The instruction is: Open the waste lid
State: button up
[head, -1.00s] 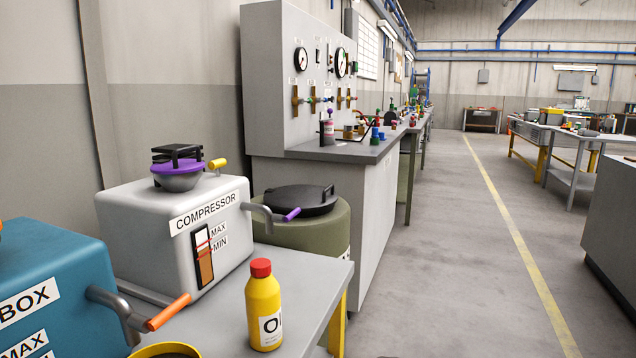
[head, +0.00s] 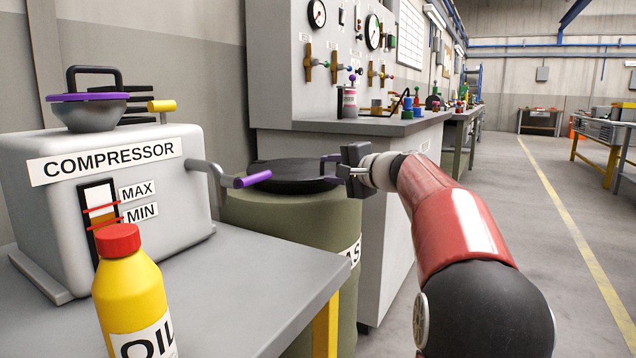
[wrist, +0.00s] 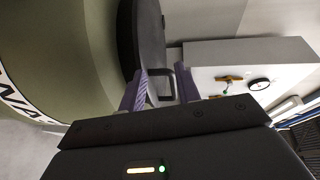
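The waste lid (head: 290,176) is a flat round black lid, lying on top of the olive-green waste barrel (head: 285,225) behind the bench. My gripper (head: 332,168) is at the right edge of the lid, level with its top. In the wrist view the two purple-grey fingers of my gripper (wrist: 162,88) are spread apart. A dark loop, seemingly the lid's handle (wrist: 181,84), shows between or just beyond the fingertips; I cannot tell whether they touch it. The dark lid (wrist: 151,40) also shows there beside the barrel (wrist: 70,45). The lid looks closed.
A yellow oil bottle (head: 132,300) stands on the grey bench (head: 240,290). A gauge panel (head: 290,90) rises behind. The floor to the right is open.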

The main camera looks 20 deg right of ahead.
jog(key=shift+m+t, duration=0.9)
jog(key=d, duration=0.1)
jog(key=w+d, duration=0.1)
jog(key=d, duration=0.1)
jog(key=w+d, duration=0.1)
jog(key=d, duration=0.1)
jog(key=shift+d+r+b, duration=0.25)
jog(key=shift+r+b, duration=0.05)
jog(key=shift+r, duration=0.1)
jog(key=shift+h, duration=0.4)
jog(key=p+x, duration=0.1)
jog(key=x, duration=0.6)
jog(key=shift+a+p, duration=0.1)
jog(key=shift+p, duration=0.3)
grip_shut()
